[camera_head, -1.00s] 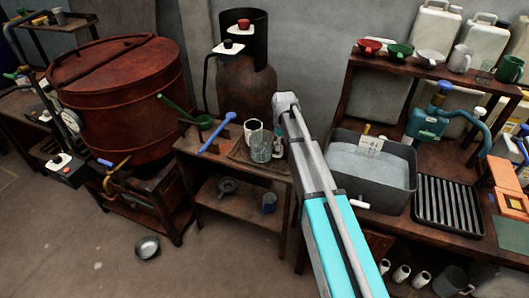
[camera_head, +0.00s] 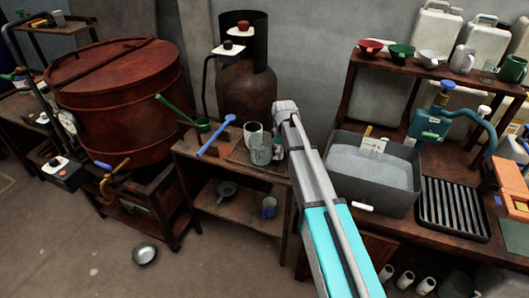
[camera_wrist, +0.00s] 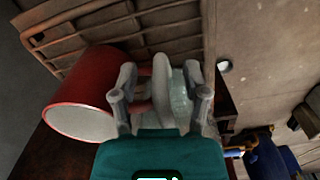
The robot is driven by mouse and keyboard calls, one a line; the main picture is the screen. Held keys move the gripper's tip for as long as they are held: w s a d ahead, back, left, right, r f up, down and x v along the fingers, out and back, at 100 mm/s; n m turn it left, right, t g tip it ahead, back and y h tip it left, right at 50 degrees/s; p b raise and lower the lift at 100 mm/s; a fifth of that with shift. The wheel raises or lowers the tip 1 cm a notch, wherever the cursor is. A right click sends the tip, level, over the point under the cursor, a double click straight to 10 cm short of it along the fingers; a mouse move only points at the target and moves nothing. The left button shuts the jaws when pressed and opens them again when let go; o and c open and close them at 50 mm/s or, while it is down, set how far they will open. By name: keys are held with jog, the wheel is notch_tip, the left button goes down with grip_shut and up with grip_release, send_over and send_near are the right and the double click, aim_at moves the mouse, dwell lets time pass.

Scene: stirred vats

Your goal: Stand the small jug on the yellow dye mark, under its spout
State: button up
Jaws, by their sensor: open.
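A clear, pale glass jug (camera_head: 261,153) stands on the mat of the small wooden table in the head view. In the wrist view a pale, glassy vessel (camera_wrist: 181,98), seemingly this jug, lies between the fingers of my gripper (camera_wrist: 161,80). A grey curved piece, perhaps its handle, runs between them. The fingers are apart; I cannot tell whether they touch it. In the head view my arm hides the gripper. A brown tap (camera_head: 113,175) with a blue handle sticks out at the foot of the rust-red vat (camera_head: 120,95). I cannot make out the yellow dye mark.
A light mug (camera_head: 252,130) stands behind the jug. A red vessel (camera_wrist: 82,95) is close beside my gripper in the wrist view. A grey basin (camera_head: 408,198) stands at right, and a metal bowl (camera_head: 144,254) lies on the floor.

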grip_shut()
jog(key=shift+r, duration=0.15)
dwell(0.5)
jog(key=s+a, duration=0.3)
jog(key=s, duration=0.5)
jog(key=s+a, duration=0.3)
jog(key=s, duration=0.6)
